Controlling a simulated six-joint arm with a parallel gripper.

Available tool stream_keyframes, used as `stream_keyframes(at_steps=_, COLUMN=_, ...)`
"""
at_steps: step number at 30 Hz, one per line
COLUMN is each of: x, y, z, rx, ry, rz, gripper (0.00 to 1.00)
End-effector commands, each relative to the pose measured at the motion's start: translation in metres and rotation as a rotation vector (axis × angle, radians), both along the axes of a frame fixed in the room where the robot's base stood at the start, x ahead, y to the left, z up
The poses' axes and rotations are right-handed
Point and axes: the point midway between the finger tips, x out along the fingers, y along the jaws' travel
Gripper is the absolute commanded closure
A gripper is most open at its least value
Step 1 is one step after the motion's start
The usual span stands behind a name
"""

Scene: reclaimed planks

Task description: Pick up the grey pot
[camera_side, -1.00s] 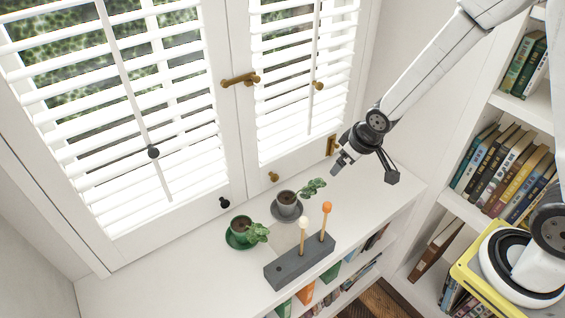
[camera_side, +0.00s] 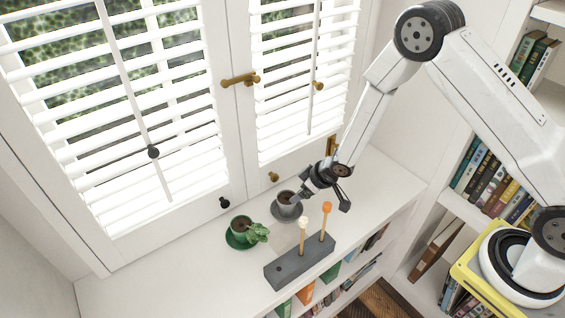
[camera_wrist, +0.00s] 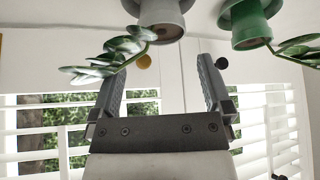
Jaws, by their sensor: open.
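The grey pot (camera_side: 285,204) stands upright on a grey saucer (camera_side: 288,216) on the white shelf top, in front of the window. It also shows at the top of the wrist view (camera_wrist: 162,14), with its leafy plant (camera_wrist: 108,56) on the left. My gripper (camera_side: 298,196) is just right of the pot in the side view and covers most of its plant there. In the wrist view my gripper (camera_wrist: 161,66) is open, with nothing between its fingers. The pot is beyond the fingertips; whether any finger touches the plant's leaves is unclear.
A green pot (camera_side: 240,226) with a plant stands on a green saucer to the left. A dark grey block (camera_side: 299,263) holding two round-topped sticks stands in front. The window handle (camera_side: 240,79) is behind. The shelf top at left is clear.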

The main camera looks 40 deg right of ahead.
Motion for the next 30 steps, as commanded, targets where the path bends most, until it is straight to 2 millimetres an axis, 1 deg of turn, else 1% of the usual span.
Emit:
stream_keyframes(at_steps=5, x=0.002, y=0.001, z=-0.002, rx=0.000, ry=0.000, rz=0.000, gripper=0.00)
stream_keyframes(at_steps=15, x=0.012, y=0.005, z=-0.020, rx=0.000, ry=0.000, rz=-0.001, gripper=0.00)
stream_keyframes(at_steps=25, x=0.014, y=0.006, z=-0.023, rx=0.000, ry=0.000, rz=-0.001, gripper=0.00)
stream_keyframes(at_steps=30, x=0.019, y=0.009, z=-0.031, rx=0.000, ry=0.000, rz=-0.001, gripper=0.00)
